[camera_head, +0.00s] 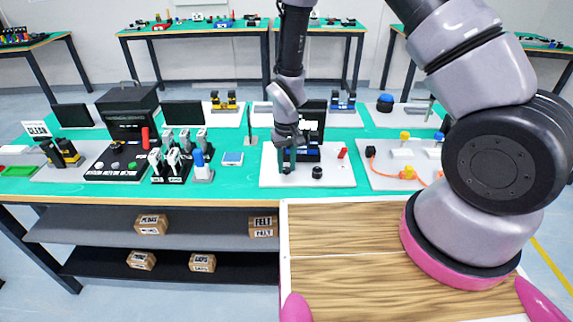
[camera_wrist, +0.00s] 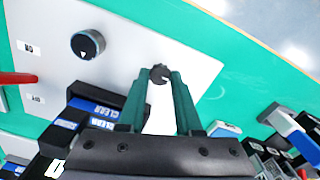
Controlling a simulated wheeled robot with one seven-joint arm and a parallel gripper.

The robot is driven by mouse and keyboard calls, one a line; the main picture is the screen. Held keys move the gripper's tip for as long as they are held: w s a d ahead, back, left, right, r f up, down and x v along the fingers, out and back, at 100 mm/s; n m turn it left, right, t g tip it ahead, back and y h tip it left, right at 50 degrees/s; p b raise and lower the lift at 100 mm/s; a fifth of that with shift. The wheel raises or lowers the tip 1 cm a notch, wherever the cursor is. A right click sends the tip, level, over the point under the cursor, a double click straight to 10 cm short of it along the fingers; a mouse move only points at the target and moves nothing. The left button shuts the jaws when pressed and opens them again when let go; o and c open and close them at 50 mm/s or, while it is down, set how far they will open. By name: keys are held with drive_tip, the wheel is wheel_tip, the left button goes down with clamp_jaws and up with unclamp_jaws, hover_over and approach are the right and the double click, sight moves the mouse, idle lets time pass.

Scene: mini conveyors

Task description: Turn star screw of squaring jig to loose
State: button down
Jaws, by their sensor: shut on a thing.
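The black star screw (camera_wrist: 160,74) shows between the tips of my gripper (camera_wrist: 162,82) in the wrist view. My gripper's two green fingers are shut on its sides. In the head view my gripper (camera_head: 287,162) points down at the left part of a white board (camera_head: 335,177) on the green table. The star screw shows there only as a small dark spot (camera_head: 286,170) under the fingers. The squaring jig cannot be told apart clearly from the board and the dark parts behind my gripper.
A round black knob (camera_wrist: 88,44) with a white pointer stands on the same board, with a red handle (camera_wrist: 16,78) beyond it. A blue-topped white device (camera_head: 201,170) stands left of the board.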

sight(287, 169)
drive_tip(key=shift+n, duration=0.6)
drive_tip(key=c, duration=0.6)
unclamp_jaws()
wheel_tip(287, 169, up, 11)
